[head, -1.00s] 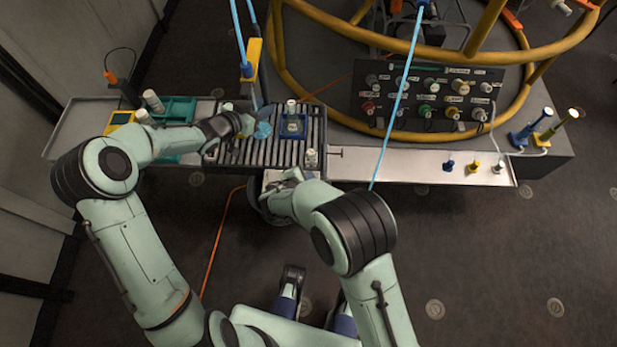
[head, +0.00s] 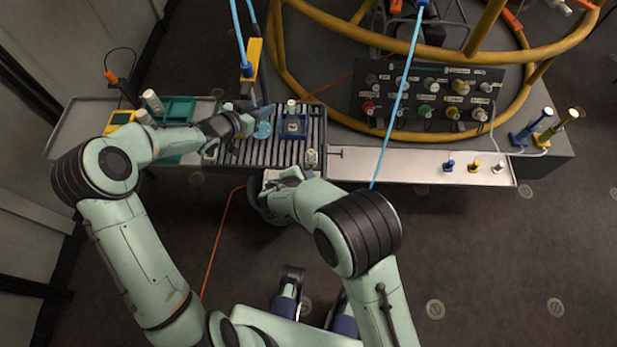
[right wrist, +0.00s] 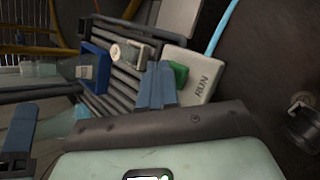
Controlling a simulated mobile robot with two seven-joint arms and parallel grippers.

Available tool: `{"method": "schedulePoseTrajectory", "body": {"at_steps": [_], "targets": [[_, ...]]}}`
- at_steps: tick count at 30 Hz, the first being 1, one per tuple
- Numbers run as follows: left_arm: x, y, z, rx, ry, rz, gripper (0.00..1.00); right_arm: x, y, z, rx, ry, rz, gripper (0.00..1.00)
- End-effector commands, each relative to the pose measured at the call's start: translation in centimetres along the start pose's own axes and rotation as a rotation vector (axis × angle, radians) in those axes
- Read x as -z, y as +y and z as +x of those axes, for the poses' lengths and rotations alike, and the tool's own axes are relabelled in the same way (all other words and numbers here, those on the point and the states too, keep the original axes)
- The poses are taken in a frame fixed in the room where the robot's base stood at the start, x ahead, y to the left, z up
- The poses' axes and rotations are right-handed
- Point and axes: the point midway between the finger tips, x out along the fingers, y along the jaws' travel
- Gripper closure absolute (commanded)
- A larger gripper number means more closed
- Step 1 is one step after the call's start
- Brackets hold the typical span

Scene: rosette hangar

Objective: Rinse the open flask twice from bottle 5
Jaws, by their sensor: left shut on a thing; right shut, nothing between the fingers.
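My left gripper (head: 250,125) is shut on a pale blue translucent vessel (head: 263,131) over the roller bed. Its mouth and any label cannot be made out. A blue holder (head: 292,135) with a small vessel in it stands just right of it. A small clear vessel with a pale top (head: 311,157) stands at the bed's right front; a pale-topped vessel (right wrist: 120,52) also shows in the right wrist view. No number 5 is legible on any bottle.
The white RUN box (right wrist: 190,75) with a green part is close to my right fingers. A green rack (head: 178,110) with pale-capped bottles (head: 152,100) stands at the left. A connector panel (head: 430,95) stands at the back right. The right bench strip (head: 390,165) is mostly clear.

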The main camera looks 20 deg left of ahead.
Motion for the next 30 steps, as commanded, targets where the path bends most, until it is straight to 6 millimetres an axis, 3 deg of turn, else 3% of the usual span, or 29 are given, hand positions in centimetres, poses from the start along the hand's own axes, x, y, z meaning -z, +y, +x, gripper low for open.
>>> {"method": "schedulePoseTrajectory", "body": {"at_steps": [14, 30], "targets": [[0.1, 0.0, 0.0, 0.0, 0.001, 0.0, 1.0, -0.5, 0.5, -0.6, -0.001, -0.001, 0.002, 1.0], [0.1, 0.0, 0.0, 0.0, 0.001, 0.0, 1.0, -2.8, 2.9, -3.9, -0.001, 0.0, 0.002, 1.0]]}}
